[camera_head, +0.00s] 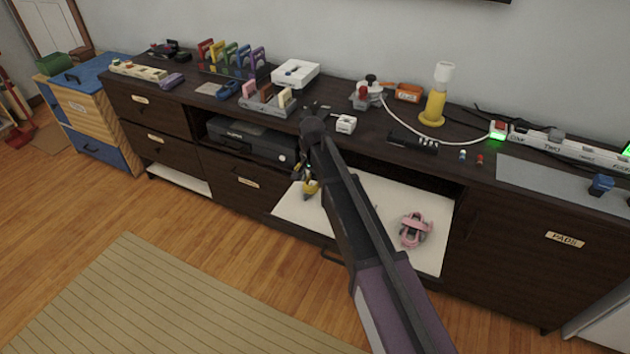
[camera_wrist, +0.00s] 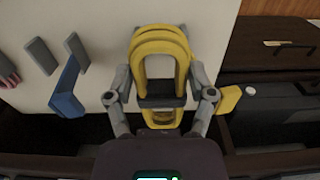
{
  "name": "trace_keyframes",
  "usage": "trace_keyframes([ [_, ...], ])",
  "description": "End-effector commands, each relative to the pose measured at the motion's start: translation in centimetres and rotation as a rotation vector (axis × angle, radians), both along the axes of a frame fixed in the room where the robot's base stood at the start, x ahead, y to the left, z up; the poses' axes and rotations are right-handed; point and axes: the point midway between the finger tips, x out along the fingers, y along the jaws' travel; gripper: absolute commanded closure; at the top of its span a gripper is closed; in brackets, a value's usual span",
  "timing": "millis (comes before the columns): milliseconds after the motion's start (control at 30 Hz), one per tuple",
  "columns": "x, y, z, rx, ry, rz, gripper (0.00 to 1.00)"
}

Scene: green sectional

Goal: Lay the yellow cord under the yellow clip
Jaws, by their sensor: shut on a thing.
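My gripper (camera_wrist: 160,98) is shut on a yellow looped piece (camera_wrist: 160,40), which looks like the yellow cord in a doubled coil with a dark band across it. One finger lies on each side of it, above a white drawer surface (camera_wrist: 100,20). In the head view, my gripper (camera_head: 307,174) hangs at the left part of the pulled-out white drawer, with yellow (camera_head: 311,188) showing at its tip. A small yellow block (camera_wrist: 229,98) beside the right finger may be the yellow clip; I cannot tell for sure. My arm hides part of the drawer.
A blue clip-like piece (camera_wrist: 68,92) lies left of the gripper. A pink object (camera_head: 415,230) sits on the drawer's right side.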

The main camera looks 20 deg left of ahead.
Motion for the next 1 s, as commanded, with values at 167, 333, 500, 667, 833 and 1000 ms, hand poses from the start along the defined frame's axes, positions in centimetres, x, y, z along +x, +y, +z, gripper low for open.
trace_keyframes([
  [167, 0.0, 0.0, -0.8, 0.0, 0.0, 0.0, 0.78],
  [333, 0.0, 0.0, -1.7, 0.0, 0.0, 0.0, 0.78],
  [500, 0.0, 0.0, -2.7, 0.0, 0.0, 0.0, 0.78],
  [667, 0.0, 0.0, -3.6, 0.0, 0.001, 0.0, 0.78],
  [833, 0.0, 0.0, -4.5, 0.0, 0.0, 0.0, 0.78],
  [1000, 0.0, 0.0, -5.5, 0.0, 0.0, 0.0, 0.78],
])
